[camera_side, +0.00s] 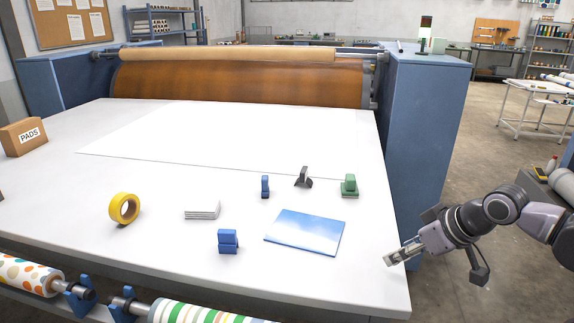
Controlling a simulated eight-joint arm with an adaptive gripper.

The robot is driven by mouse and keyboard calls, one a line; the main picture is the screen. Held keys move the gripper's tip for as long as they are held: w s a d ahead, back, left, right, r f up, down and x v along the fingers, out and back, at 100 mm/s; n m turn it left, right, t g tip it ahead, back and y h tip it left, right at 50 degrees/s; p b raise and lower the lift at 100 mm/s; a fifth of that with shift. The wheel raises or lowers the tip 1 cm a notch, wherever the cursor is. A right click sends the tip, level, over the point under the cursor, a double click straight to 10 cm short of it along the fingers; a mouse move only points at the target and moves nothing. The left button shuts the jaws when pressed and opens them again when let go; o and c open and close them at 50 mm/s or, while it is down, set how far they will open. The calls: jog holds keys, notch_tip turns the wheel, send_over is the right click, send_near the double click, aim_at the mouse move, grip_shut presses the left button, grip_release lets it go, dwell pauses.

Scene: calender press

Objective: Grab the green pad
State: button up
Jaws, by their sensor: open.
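The green pad (349,186) is a small green block with a raised grip. It stands on the right part of the white table, near its right edge. My gripper (389,261) is open and empty. It is at the table's front right edge, nearer the camera than the green pad and to its right, clearly apart from it. Nothing hides the pad.
A dark grey pad (303,178), two blue blocks (265,186) (228,241) and a blue picture sheet (306,231) lie near the green pad. Yellow tape (124,208) and a grey stack (202,210) are further left. A blue press housing (425,130) stands behind right.

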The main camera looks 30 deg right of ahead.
jog(key=w+d+r+m+g+h, duration=0.1)
jog(key=w+d+r+m+g, duration=0.2)
jog(key=w+r, duration=0.7)
jog(key=m+h, duration=0.2)
jog(key=m, duration=0.3)
send_near(351, 177)
jog(key=shift+g, duration=0.4)
jog(key=w+f, duration=0.1)
jog(key=d+f, duration=0.1)
jog(key=w+f, duration=0.1)
jog(key=f, duration=0.1)
jog(key=shift+w+d+f, duration=0.1)
jog(key=shift+w+d, duration=0.1)
jog(key=shift+w, duration=0.1)
jog(key=shift+x, duration=2.75)
jog(key=shift+s, duration=0.2)
grip_shut()
